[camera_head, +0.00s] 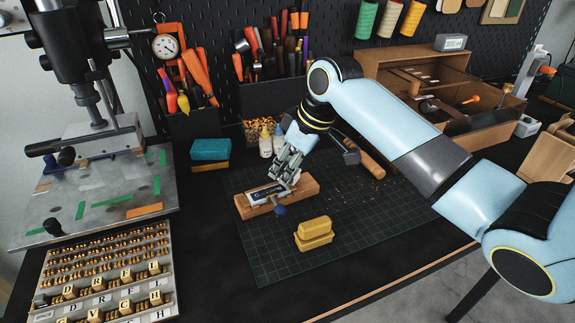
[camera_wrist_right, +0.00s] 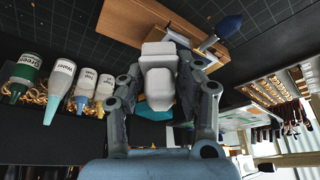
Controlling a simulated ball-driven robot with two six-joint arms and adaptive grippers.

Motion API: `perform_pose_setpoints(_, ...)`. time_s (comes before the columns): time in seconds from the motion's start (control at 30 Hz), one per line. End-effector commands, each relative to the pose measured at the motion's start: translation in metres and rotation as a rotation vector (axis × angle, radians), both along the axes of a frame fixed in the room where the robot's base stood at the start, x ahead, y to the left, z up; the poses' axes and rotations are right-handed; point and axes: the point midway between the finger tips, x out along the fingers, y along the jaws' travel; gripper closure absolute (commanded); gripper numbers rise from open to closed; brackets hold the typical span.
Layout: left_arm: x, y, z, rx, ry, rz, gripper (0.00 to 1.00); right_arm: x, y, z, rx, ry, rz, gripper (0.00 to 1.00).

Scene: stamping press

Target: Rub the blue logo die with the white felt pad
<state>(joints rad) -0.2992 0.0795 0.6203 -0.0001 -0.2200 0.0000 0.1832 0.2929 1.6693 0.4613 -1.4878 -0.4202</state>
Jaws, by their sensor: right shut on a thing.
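My right gripper (camera_head: 287,172) is over the right part of a wooden block (camera_head: 243,210) on the cutting mat. In the right wrist view, its fingers (camera_wrist_right: 165,100) are shut on a white pad (camera_wrist_right: 159,82). The wooden block also shows behind the pad (camera_wrist_right: 150,22). A dark die-like piece (camera_head: 266,191) with a light edge lies on top of the block; its logo and colour are too small to tell. A blue handle (camera_head: 280,210) juts from the block's front side. I cannot tell whether the pad touches the piece. My left gripper is not in view.
Stacked yellow blocks (camera_head: 314,228) stand on the mat, front right of the block. A hammer (camera_head: 360,157) lies behind. Small bottles (camera_head: 266,145) and a teal block (camera_head: 210,149) stand at the back. The press and type tray (camera_head: 150,235) are left. The mat's front left is clear.

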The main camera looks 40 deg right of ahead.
Motion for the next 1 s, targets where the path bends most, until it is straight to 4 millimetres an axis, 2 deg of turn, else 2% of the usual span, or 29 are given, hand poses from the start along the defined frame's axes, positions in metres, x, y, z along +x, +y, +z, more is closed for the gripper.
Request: perform_pose_setpoints(1.0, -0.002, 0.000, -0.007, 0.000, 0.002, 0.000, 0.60, 0.000, 0.000, -0.020, 0.000, 0.001, 0.000, 0.91)
